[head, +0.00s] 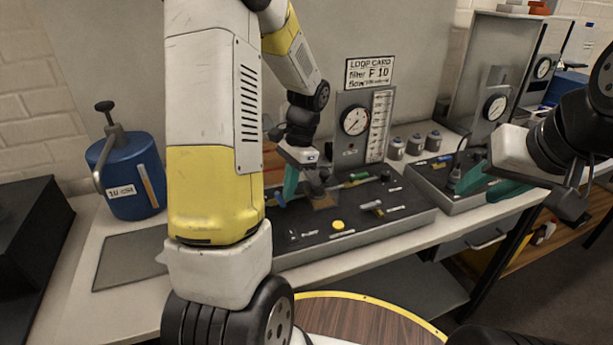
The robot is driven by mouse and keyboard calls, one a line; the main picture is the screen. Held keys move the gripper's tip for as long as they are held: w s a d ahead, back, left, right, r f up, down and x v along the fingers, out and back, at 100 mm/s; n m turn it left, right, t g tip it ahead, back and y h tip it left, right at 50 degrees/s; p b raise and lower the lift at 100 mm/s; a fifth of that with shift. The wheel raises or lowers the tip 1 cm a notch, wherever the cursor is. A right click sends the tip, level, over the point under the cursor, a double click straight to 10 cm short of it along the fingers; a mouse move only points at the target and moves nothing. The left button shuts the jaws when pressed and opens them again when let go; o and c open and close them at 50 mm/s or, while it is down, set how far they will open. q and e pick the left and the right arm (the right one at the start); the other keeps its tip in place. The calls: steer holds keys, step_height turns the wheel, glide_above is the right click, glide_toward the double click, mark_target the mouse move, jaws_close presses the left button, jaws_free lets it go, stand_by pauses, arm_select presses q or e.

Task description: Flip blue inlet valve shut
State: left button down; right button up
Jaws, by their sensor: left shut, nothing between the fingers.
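The control panel (400,215) with valves and levers lies on the bench under the "LOOP CARD" sign. My left gripper (317,196) points down at the left part of this panel, with teal parts on either side. It is shut and holds nothing.
A pressure gauge (355,121) and a flow scale stand behind the panel. A blue canister (128,176) stands on the left of the bench. Several small grey jars (414,144) stand behind. A second gauge unit (495,107) is at the right. A grey mat (130,260) lies bare.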

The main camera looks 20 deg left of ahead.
arm_select(q)
steer(key=shift+a, duration=0.25)
steer(key=shift+w+r, duration=0.15)
steer(key=shift+r, duration=0.15)
steer(key=v, duration=0.7)
steer(key=shift+d, duration=0.3)
steer(key=shift+r, duration=0.1)
steer(key=s+d+r+n+t+h, duration=0.2)
steer(key=s+d+r+n+t, duration=0.1)
steer(key=s, duration=0.5)
steer(key=s+d+r+n+t+h, duration=0.2)
steer(key=s+d+r+n+t, duration=0.2)
steer(key=s+r, duration=0.4)
steer(key=shift+s+t, duration=0.25)
steer(key=shift+t, duration=0.45)
